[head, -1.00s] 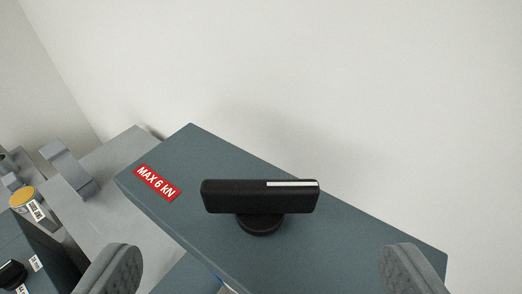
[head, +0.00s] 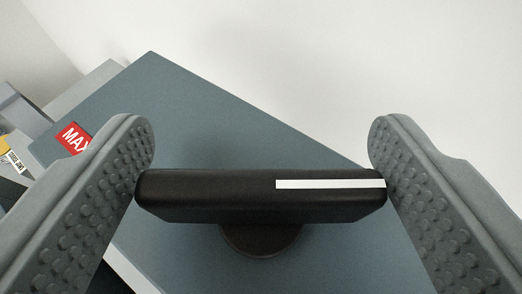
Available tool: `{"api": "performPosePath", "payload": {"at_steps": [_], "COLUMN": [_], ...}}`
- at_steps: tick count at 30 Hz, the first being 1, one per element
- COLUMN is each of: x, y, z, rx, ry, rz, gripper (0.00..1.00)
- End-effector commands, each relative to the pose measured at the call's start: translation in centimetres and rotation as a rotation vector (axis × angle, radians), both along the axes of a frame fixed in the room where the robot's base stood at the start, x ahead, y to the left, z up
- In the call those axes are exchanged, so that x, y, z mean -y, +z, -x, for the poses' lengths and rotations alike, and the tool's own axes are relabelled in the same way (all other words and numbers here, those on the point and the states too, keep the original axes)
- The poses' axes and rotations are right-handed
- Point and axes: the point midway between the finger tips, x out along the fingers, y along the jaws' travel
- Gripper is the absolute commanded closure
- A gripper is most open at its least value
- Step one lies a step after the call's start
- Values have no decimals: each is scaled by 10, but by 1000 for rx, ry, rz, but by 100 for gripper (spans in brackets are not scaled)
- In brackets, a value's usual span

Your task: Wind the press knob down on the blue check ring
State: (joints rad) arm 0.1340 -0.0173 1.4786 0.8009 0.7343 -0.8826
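The press knob (head: 225,197) is a black bar with a white stripe on its right part. It sits on a round black hub (head: 262,240) on top of the blue-grey press head (head: 190,120). The bar lies across the view. My gripper (head: 262,180) has one grey studded finger at each end of the bar. Both pads meet the bar's ends with no gap that I can see, so it looks shut on the knob. The blue check ring is not in view; the press head hides what is below it.
A red MAX label (head: 75,138) is on the head's left part, partly covered by my left finger. A grey block and a yellow-labelled object (head: 14,158) show at the far left edge. A pale wall (head: 400,60) stands behind the press head.

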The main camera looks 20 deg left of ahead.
Motion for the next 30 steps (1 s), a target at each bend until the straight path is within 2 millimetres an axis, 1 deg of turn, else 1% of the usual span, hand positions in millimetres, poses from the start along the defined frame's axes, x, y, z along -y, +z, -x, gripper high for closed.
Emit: {"api": "performPosePath", "payload": {"at_steps": [1,4,5,17,30], "x": [0,0,0,-1,-1], "y": [0,0,0,0,0], "z": [0,0,0,0,1], "rx": [0,0,0,0,1], "ry": [0,0,0,-46,-240], "rz": [0,0,0,2,3], "gripper": [34,54,57,57,57]}}
